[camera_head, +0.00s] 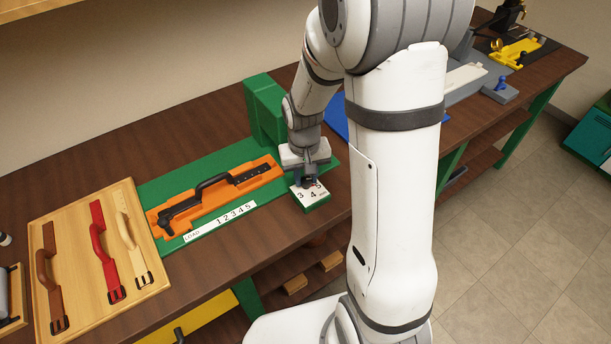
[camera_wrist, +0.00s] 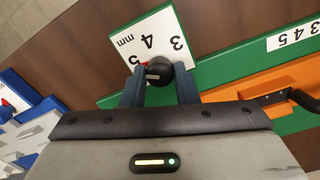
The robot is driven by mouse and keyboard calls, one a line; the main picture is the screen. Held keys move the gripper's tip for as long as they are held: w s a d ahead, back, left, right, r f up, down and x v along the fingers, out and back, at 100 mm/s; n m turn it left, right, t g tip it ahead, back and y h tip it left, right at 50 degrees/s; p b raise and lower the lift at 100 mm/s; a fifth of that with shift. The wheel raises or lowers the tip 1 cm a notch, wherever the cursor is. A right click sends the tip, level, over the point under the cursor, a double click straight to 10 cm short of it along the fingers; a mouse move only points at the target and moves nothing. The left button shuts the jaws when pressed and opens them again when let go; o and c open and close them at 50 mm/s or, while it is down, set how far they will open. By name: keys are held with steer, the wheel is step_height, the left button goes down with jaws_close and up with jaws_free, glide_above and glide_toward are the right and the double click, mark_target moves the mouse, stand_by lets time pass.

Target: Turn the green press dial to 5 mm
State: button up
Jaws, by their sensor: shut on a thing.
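The press dial is a green block with a white top plate (camera_head: 313,195) marked 3, 4, 5 and mm. The plate also shows in the wrist view (camera_wrist: 125,45), where a round black knob (camera_wrist: 159,71) stands on it. My gripper (camera_wrist: 160,84) is shut on the knob, one blue-grey finger on each side. In the head view my gripper (camera_head: 309,180) is over the plate, and the knob is mostly hidden there. A small red mark shows beside the left finger in the wrist view. Which number the knob points to I cannot tell.
An orange fixture (camera_head: 226,190) with a black handle lies on the green base left of the dial. A white LOAD strip (camera_head: 220,221) lies in front of it. A wooden board (camera_head: 85,250) with several handles is at the left. A green column (camera_head: 265,110) stands behind.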

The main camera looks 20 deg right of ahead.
mark_target(305, 179)
stand_by(0.4)
steer(key=o, duration=1)
step_height(305, 179, up, 8)
steer(key=shift+a+f, duration=0.15)
steer(key=shift+f, duration=0.1)
steer(key=shift+r, duration=0.2)
steer(key=shift+s+r, duration=0.15)
steer(key=shift+r, duration=0.1)
steer(key=s+r+t, duration=0.1)
steer(key=s+r, duration=0.3)
steer(key=s, duration=0.3)
steer(key=s+r+t, duration=0.2)
steer(key=s+r, duration=0.2)
steer(key=s, duration=0.3)
steer(key=shift+s+d+r+n, duration=0.25)
steer(key=shift+d+r+n, duration=0.05)
